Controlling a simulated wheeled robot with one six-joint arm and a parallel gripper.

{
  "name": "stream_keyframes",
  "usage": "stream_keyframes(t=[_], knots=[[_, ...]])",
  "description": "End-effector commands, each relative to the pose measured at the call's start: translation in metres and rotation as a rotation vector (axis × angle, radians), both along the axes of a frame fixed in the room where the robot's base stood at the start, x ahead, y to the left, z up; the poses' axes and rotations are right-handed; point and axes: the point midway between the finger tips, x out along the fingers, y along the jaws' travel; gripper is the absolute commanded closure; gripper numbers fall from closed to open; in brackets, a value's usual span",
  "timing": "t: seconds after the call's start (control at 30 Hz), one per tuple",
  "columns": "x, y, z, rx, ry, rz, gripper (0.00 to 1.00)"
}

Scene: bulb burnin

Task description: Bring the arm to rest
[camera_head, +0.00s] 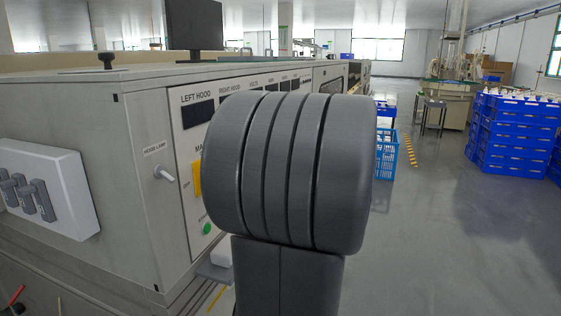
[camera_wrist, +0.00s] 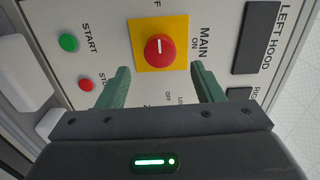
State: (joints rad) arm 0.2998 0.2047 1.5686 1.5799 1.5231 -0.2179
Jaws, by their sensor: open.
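My gripper (camera_wrist: 160,85) shows in the wrist view with its two green fingers apart and nothing between them. The fingers point at the control panel (camera_wrist: 120,25), with the red MAIN knob (camera_wrist: 160,48) on its yellow plate seen beyond the gap. I cannot tell how far the fingertips are from the panel. In the head view my large grey arm joint stands in the middle, hiding part of the panel and my gripper. The yellow plate (camera_head: 197,178) shows at the joint's left edge.
The wrist view shows a green START button (camera_wrist: 68,42) and a red stop button (camera_wrist: 86,85). In the head view a hood lamp switch (camera_head: 165,175) is on the cabinet's left face (camera_head: 130,120). Blue crates (camera_head: 510,130) stand at the right, with clear floor (camera_head: 430,230) before them.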

Motion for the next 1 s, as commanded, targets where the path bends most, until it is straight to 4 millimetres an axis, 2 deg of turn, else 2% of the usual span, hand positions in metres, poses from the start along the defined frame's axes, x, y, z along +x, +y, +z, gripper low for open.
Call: stream_keyframes(t=[0.2, 0.4, 0.6, 1.0], knots=[[0.011, 0.032, -0.001, 0.0, -0.001, 0.004, 0.39], [0.018, 0.052, -0.001, 0.0, 0.0, 0.002, 0.39], [0.021, 0.06, 0.0, 0.001, 0.001, 0.001, 0.39], [0.021, 0.058, 0.0, 0.001, 0.001, 0.0, 0.39]])
